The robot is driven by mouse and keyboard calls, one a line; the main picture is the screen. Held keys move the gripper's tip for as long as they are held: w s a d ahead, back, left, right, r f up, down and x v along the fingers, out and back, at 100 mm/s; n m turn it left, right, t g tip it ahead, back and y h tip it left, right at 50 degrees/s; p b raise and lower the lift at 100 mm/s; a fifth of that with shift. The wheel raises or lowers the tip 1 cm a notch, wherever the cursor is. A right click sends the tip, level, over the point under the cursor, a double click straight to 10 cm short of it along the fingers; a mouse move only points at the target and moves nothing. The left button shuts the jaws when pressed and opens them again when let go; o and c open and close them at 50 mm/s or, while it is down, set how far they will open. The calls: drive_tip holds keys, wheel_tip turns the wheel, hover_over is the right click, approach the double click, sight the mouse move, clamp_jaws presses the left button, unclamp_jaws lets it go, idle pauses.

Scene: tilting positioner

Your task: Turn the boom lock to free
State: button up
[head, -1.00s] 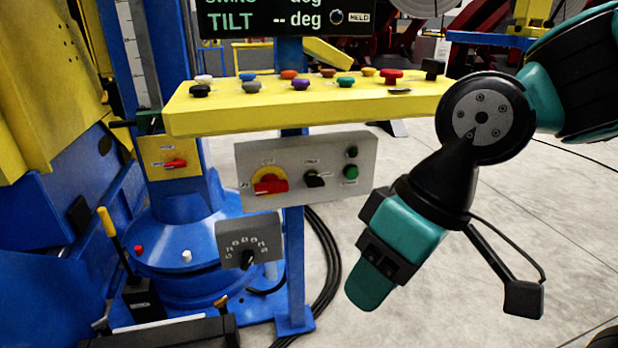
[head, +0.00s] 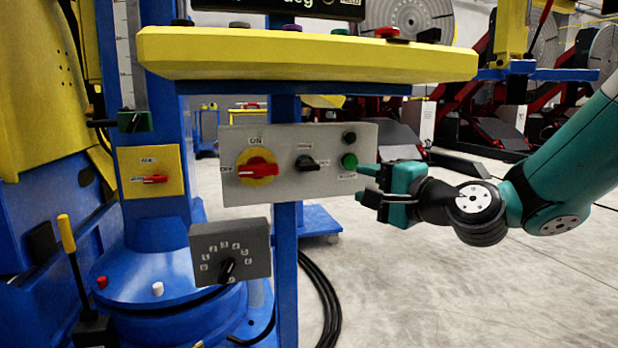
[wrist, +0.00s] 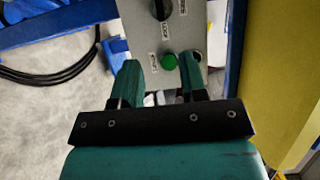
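A yellow plate (head: 133,163) on the blue column carries a small red handle (head: 155,179) lying about level. Its labels are too small to read, so I cannot confirm that this is the boom lock. The grey panel (head: 232,142) carries a red switch on a yellow disc (head: 258,170), a black selector (head: 305,162) and a green button (head: 349,161). My gripper (head: 366,183) is at this panel's right edge, pointing left. In the wrist view its fingers (wrist: 160,68) are apart and empty, with the green button (wrist: 169,62) showing between them.
A yellow shelf (head: 300,58) with coloured buttons overhangs the grey panel. A grey dial box (head: 200,236) sits below left on the blue post (head: 286,290). A yellow-tipped lever (head: 66,233) stands at left. Black cables (head: 325,300) lie on the floor. The floor at right is open.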

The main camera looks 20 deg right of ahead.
sight(314, 168)
drive_tip(key=x, duration=1.5)
drive_tip(key=shift+w+a+r+b, duration=0.1)
drive_tip(key=shift+w+a+b, duration=0.15)
drive_tip(key=shift+w+b, duration=0.1)
clamp_jaws()
